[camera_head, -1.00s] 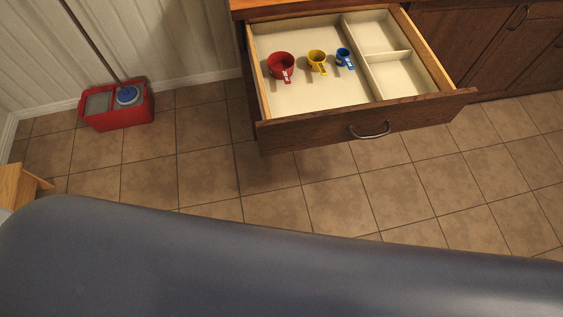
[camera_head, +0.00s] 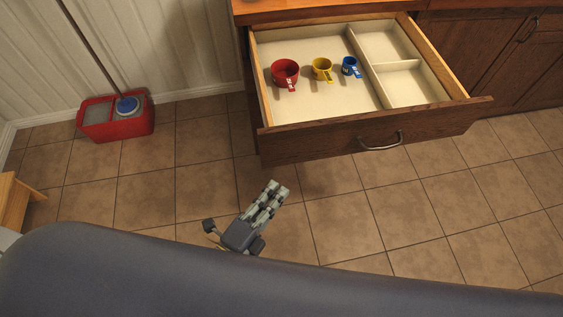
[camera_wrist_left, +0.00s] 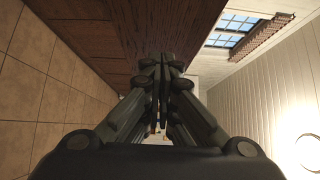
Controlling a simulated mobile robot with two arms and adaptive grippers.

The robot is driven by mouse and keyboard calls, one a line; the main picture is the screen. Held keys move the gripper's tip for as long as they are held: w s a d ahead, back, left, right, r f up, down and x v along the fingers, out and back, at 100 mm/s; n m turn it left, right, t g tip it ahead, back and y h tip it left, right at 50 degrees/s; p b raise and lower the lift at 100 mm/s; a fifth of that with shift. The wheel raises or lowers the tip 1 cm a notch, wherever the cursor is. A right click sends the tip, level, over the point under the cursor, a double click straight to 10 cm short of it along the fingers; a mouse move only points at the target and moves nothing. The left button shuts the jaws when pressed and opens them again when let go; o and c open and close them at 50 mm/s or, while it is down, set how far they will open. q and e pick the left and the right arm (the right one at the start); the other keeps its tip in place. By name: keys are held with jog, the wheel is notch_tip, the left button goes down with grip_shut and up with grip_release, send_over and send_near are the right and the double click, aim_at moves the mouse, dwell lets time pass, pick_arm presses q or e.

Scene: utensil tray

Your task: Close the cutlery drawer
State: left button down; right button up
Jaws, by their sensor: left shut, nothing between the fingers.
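The cutlery drawer (camera_head: 290,146) is pulled well out of the wooden cabinet in the head view. Its front carries a curved metal handle (camera_head: 382,141). Inside lie a red measuring cup (camera_head: 285,72), a yellow one (camera_head: 321,68) and a blue one (camera_head: 350,66). My left gripper (camera_head: 277,190) is shut and empty, over the floor in front of the drawer, apart from the front in this view. In the left wrist view its closed fingers (camera_wrist_left: 161,62) point at dark brown wood (camera_wrist_left: 150,25). My right gripper is not in view.
A red mop bucket (camera_head: 116,121) with a mop stands by the wall at the left. A wooden piece of furniture (camera_head: 14,200) is at the left edge. Tiled floor (camera_head: 430,215) in front of the drawer is clear.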

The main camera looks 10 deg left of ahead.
pick_arm(q)
jog(key=shift+w+d+p, duration=0.15)
jog(key=shift+w+p, duration=0.15)
jog(key=shift+w, duration=1.65)
jog(key=shift+w+d+p, duration=0.1)
jog(key=shift+w+p, duration=0.15)
jog(key=shift+w, duration=1.7)
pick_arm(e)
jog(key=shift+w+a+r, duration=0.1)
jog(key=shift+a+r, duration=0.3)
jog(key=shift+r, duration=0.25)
pick_arm(q)
jog(key=shift+w, duration=0.1)
